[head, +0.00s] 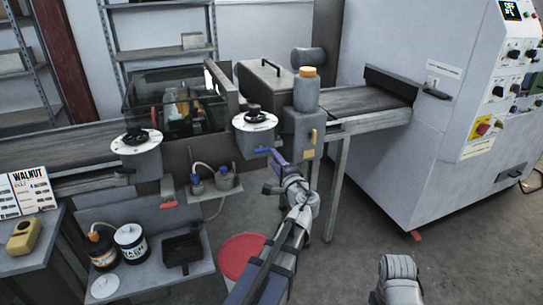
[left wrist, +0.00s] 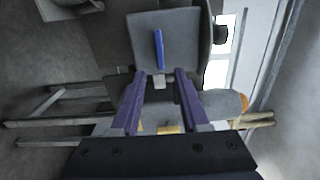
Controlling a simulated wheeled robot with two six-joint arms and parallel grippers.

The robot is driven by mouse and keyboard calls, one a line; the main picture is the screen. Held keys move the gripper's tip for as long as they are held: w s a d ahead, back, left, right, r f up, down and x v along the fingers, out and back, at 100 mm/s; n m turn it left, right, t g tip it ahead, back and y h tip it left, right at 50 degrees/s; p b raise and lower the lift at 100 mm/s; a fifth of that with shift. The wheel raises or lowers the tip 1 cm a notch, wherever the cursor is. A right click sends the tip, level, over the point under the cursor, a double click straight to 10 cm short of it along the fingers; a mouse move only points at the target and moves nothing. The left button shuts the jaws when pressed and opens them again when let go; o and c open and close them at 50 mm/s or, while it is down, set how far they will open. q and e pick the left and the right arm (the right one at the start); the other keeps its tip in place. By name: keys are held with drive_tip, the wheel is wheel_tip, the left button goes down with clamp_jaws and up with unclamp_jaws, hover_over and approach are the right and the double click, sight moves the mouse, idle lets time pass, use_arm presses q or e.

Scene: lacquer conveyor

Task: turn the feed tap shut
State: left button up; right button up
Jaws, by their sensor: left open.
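A blue lever (head: 263,150) lies roughly level on the front of the grey housing (head: 256,138) under the right black dial. In the left wrist view the blue lever (left wrist: 158,49) is beyond my fingertips, between their lines. A yellow lever (head: 313,136) stands upright on the block under the orange-capped bottle. The frames do not label which lever is the feed tap. My left gripper (head: 277,166) is just below and right of the blue lever, its purple fingers apart. In the left wrist view the left gripper (left wrist: 159,77) has nothing between its fingers. My right gripper is out of view.
A red-handled part (head: 168,192) and two small pots sit to the left. A red bucket (head: 243,252) is on the floor below my left arm. A large white machine (head: 440,120) stands right.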

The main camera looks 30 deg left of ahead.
use_arm(q)
drive_tip(key=v, duration=0.2)
drive_tip(key=shift+s+d, duration=0.25)
drive_tip(key=shift+d, duration=0.05)
drive_tip(key=s+d+f+n+g+h, duration=0.2)
drive_tip(key=s+d+f+g+h, duration=0.2)
drive_tip(key=s+d+f, duration=0.3)
drive_tip(key=s+d+f+n+g+h, duration=0.3)
drive_tip(key=s+d+f, duration=0.1)
drive_tip(key=d+f, duration=0.5)
drive_tip(key=s+d+f+g+h, duration=0.3)
drive_tip(key=s+d, duration=0.3)
drive_tip(key=d, duration=0.1)
drive_tip(key=s+d+f+g+h, duration=0.2)
drive_tip(key=s+d+f+h, duration=0.1)
drive_tip(key=s+d, duration=0.3)
wheel_tip(320, 180, up, 13)
drive_tip(key=p, duration=1.3)
drive_tip(key=shift+r+m, duration=0.15)
drive_tip(key=shift+m, duration=0.15)
drive_tip(key=shift+w, duration=0.15)
